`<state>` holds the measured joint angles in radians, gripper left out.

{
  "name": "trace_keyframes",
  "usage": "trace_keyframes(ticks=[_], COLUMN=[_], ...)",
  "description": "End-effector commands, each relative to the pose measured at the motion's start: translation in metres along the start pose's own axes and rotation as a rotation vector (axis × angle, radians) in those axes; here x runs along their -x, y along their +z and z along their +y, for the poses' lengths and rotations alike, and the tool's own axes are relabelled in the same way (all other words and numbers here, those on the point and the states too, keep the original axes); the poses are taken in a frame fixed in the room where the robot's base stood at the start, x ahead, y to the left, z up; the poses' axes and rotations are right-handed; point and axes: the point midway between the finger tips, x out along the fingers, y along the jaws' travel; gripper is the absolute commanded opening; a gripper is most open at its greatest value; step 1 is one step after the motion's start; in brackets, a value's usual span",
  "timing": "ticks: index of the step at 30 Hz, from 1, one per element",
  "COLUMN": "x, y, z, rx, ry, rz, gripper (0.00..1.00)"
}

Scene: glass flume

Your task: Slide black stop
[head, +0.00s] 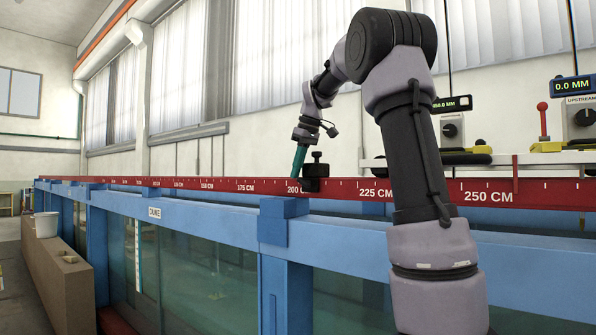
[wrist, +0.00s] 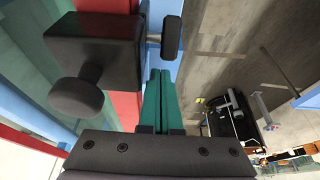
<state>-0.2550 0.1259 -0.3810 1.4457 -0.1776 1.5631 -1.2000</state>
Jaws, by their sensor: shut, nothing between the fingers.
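The black stop (head: 316,172) sits on the red scale rail (head: 255,186) just right of the 200 CM mark. In the wrist view the black stop (wrist: 95,50) is a block with a round knob at its lower left and a smaller knob on its right. My gripper (head: 299,160) has green fingers and points down just left of the stop in the head view. In the wrist view my gripper (wrist: 159,80) is shut and empty, with its fingertips close to the stop's right side, near the small knob. I cannot tell whether they touch.
The blue flume frame (head: 275,235) with glass walls runs along below the rail. Gauges with black boxes (head: 450,130) and yellow bases stand at the right behind it. A white bucket (head: 46,225) stands on a brown block at the left. The rail left of my gripper looks clear.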

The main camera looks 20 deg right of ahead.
Motion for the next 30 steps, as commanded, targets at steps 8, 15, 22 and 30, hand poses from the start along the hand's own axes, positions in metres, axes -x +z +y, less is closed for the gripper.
trace_keyframes(ticks=[8, 15, 22, 30], x=[0.000, 0.003, 0.024, 0.042], y=[0.006, 0.011, 0.064, 0.118], z=[0.000, 0.001, 0.001, 0.001], rx=[-0.001, -0.002, -0.006, -0.004], ry=[0.000, 0.001, 0.002, 0.001], rz=[0.001, 0.002, 0.004, 0.001], gripper=[0.00, 0.00, 0.00, 0.00])
